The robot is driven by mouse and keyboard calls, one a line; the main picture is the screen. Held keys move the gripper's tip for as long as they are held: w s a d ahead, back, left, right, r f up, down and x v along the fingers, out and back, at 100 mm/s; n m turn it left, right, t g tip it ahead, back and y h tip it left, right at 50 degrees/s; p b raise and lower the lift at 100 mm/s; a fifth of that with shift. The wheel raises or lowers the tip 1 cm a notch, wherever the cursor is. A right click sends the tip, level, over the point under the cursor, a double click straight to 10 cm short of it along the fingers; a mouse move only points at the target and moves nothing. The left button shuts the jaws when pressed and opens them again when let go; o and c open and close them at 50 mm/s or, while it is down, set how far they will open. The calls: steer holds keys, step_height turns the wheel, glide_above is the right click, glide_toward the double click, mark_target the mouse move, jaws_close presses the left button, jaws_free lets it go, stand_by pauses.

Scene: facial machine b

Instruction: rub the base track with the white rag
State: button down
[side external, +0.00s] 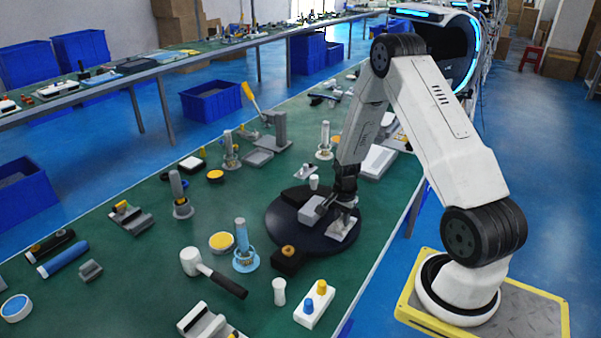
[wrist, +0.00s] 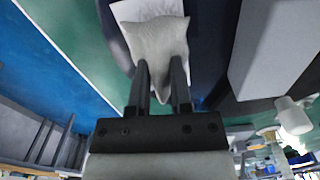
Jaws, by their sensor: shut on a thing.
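The white rag (wrist: 158,42) is pinched between the two dark fingers of my gripper (wrist: 162,72) in the wrist view and spreads out past the fingertips. In the side view, my gripper (side external: 345,200) points down over the right part of a dark round base (side external: 290,240), which I take to be the base track. Pale material (side external: 342,230) lies under the fingers there; I cannot tell rag from plate. In the wrist view a white flat piece (wrist: 128,10) shows behind the rag. Whether the rag touches the base is unclear.
A grey block (side external: 312,210) stands on the round base, close left of my gripper; it looms at right in the wrist view (wrist: 275,50). A black block with an orange ring (side external: 288,258) sits at the base's front edge. A mallet (side external: 215,270) and several parts lie left.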

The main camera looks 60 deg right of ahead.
mark_target(333, 239)
steer(key=shift+a, duration=2.75)
step_height(333, 239, up, 8)
